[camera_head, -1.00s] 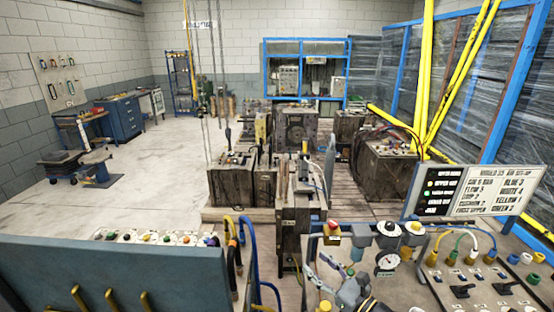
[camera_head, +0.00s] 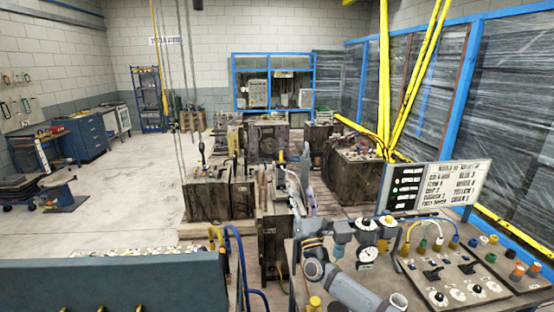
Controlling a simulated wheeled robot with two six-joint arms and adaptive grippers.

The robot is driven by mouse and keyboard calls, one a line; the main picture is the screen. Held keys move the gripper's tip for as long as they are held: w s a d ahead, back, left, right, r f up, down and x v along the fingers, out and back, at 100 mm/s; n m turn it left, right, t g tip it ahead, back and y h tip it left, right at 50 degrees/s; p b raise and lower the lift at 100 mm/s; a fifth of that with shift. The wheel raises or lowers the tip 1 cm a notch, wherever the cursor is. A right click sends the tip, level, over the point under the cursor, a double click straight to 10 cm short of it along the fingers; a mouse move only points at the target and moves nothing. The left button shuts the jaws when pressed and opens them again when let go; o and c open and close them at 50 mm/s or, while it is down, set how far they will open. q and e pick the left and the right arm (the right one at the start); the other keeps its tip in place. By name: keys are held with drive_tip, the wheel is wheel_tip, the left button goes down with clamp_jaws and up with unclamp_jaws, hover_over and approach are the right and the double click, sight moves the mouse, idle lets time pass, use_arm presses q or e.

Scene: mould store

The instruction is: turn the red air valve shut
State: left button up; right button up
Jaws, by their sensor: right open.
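My right arm rises from the lower edge of the view and bends at an orange-banded joint. My right gripper (camera_head: 312,228) is at its far end, at the left end of the air fittings on the sloping panel (camera_head: 410,285). It is open. I cannot make out the red air valve; the gripper and wrist cover the spot where a red-topped yellow fitting showed earlier. Whether the fingers are around it or touching it cannot be told. A round pressure gauge (camera_head: 368,253) and a grey-blue filter bowl (camera_head: 341,231) stand just right of the gripper. My left gripper is not in view.
A printed sign board (camera_head: 434,188) stands behind the panel, with coloured hoses, switches and plugs in front. Dark moulds (camera_head: 262,222) stand close behind the gripper. A blue-grey cabinet (camera_head: 120,285) with blue and yellow hoses (camera_head: 236,245) lies left. Open floor is farther left.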

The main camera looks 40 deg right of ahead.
drive_tip(key=w+a+r+m+g+h, duration=0.2)
drive_tip(key=w+r+h, duration=0.3)
drive_tip(key=w+r, duration=0.4)
drive_tip(key=shift+w+a+r+m, duration=0.2)
drive_tip(key=shift+r+m, duration=0.3)
drive_tip(key=shift+r, duration=0.2)
